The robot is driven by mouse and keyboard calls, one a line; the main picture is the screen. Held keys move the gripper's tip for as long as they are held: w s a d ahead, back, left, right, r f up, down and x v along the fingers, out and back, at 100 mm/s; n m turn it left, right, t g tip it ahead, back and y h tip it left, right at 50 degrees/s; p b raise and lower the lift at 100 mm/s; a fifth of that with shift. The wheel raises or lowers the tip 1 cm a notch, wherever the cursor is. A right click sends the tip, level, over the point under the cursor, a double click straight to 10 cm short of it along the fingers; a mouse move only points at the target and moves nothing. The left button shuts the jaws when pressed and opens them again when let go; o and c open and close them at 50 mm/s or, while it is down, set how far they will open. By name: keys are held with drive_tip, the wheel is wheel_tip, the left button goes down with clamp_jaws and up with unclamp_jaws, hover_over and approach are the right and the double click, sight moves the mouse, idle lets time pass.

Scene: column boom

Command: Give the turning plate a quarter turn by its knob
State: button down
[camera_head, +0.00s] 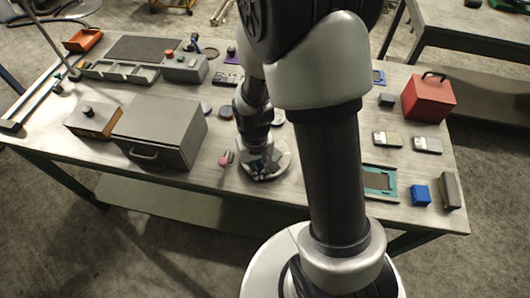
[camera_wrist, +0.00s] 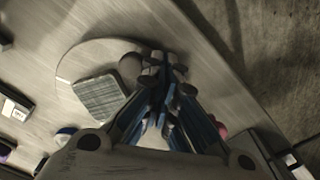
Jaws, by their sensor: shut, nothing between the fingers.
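The turning plate (camera_head: 285,168) is a pale round disc near the front edge of the table, partly hidden under my arm in the head view. In the wrist view the plate (camera_wrist: 75,63) carries a grey square block (camera_wrist: 98,98) and a round grey knob (camera_wrist: 130,64) near its rim. My gripper (camera_head: 262,172) points down over the plate. In the wrist view my gripper (camera_wrist: 161,66) is shut and empty, its fingertips right beside the knob. I cannot tell whether they touch it. The knob is not clear in the head view.
A grey box with a handle (camera_head: 160,132) stands left of the plate, with a small pink object (camera_head: 223,160) between them. Flat discs (camera_head: 226,111) lie behind. A teal tray (camera_head: 379,181), a blue block (camera_head: 421,195) and a red box (camera_head: 429,98) are at the right.

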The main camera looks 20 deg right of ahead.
drive_tip(key=shift+d, duration=0.1)
drive_tip(key=shift+s+d, duration=0.3)
drive_tip(key=shift+s+d, duration=0.3)
drive_tip(key=shift+d, duration=0.25)
idle(0.4)
drive_tip(key=shift+s+d, duration=0.15)
drive_tip(key=shift+d, duration=0.2)
